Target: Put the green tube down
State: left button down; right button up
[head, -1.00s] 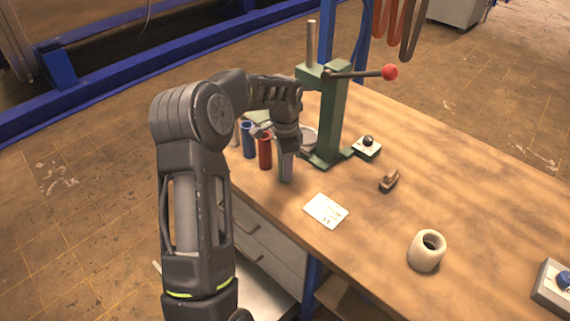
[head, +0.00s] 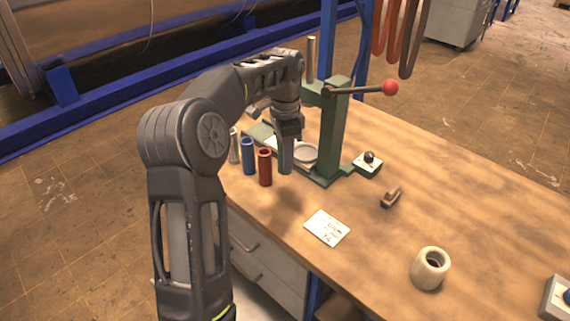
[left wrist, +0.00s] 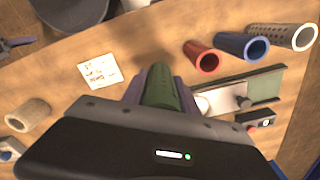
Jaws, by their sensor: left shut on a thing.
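My left gripper (head: 287,160) is shut on the green tube, which shows upright between the fingers in the left wrist view (left wrist: 160,86). In the head view the fingers mostly hide the tube, and I cannot tell whether its lower end touches the bench. The gripper is at the right of the red tube (head: 265,167), in front of the green press (head: 333,135). The red tube, a blue tube (head: 248,156) and a grey tube (head: 234,146) stand in a row on the wooden bench (head: 390,255). My right gripper is not in view.
A white card (head: 327,228) lies in front of the gripper. The press has a red-balled lever (head: 390,88). Bench between card and ring is bare.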

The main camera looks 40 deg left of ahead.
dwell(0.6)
pick_arm(q)
jog(key=d+f+n, duration=0.2)
jog(key=d, duration=0.6)
jog(key=d+f+n, duration=0.2)
jog(key=d, duration=0.6)
jog(key=d+f+n, duration=0.2)
jog(key=d+f, duration=0.1)
jog(key=d, duration=0.4)
jog(key=shift+w+d+f+n, duration=0.1)
jog(key=shift+w+d+n, duration=0.25)
jog(key=shift+d+n, duration=0.05)
jog(key=shift+d, duration=0.1)
